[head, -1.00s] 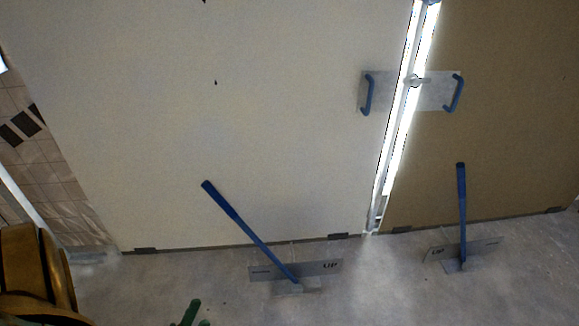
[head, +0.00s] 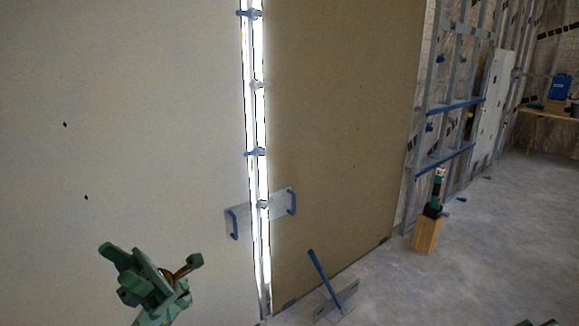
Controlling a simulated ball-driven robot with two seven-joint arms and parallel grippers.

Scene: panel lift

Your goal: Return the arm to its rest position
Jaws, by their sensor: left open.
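My left gripper (head: 150,270) is in the lower left of the head view, green, with its two fingers spread apart and nothing between them. It stands in front of the cream wall panel (head: 120,120). The brown panel (head: 340,130) stands to the right, past a bright vertical gap.
A blue-handled lift lever (head: 318,266) leans up from its plate on the floor by the brown panel. A wooden block (head: 426,234) with a green and black tool (head: 437,193) on it stands farther right. Behind are metal studs (head: 450,100). The concrete floor (head: 460,260) at right is largely open.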

